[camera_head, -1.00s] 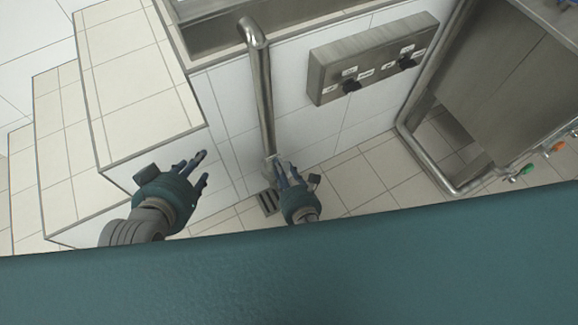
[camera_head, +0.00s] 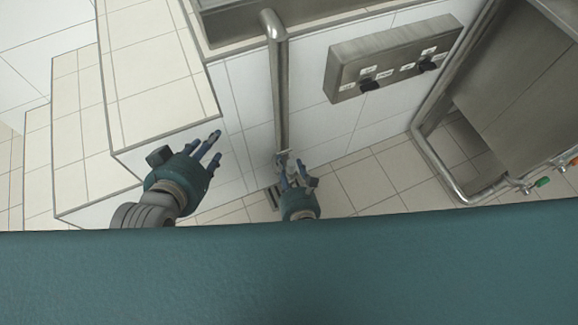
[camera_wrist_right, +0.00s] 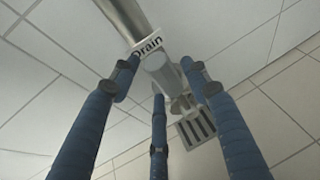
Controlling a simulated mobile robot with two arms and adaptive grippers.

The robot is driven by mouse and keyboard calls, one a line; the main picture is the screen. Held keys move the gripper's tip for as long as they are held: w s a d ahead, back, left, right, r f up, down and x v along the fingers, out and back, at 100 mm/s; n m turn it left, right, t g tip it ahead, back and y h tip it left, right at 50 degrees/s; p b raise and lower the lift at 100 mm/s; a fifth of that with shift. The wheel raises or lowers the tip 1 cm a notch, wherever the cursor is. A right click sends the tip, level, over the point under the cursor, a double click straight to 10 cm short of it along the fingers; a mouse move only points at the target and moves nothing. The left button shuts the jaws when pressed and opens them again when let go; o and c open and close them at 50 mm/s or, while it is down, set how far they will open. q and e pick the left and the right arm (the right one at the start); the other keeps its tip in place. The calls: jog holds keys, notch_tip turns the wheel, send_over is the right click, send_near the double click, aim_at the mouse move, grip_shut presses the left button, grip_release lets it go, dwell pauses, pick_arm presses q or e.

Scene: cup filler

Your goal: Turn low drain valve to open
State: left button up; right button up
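The drain pipe (camera_head: 280,95) runs down the tiled wall to a low valve. In the right wrist view a white "Drain" label (camera_wrist_right: 147,46) sits at the pipe's lower end. Below it is the grey metal valve part (camera_wrist_right: 180,101), partly hidden by my fingers. My right gripper (camera_head: 292,172) is at the foot of the pipe. In the right wrist view its blue fingers (camera_wrist_right: 160,80) are spread around the pipe end with gaps between them; contact is unclear. My left gripper (camera_head: 208,146) is open and empty, left of the pipe, near the tiled block.
A floor grate (camera_wrist_right: 195,128) lies below the pipe end. A control box with black knobs (camera_head: 392,60) is on the wall to the right. A tiled block (camera_head: 155,75) stands at left. A metal frame (camera_head: 440,165) with small coloured valves (camera_head: 541,182) is at right.

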jog(key=shift+r, duration=0.1)
jog(key=v, duration=1.2)
dwell(1.4)
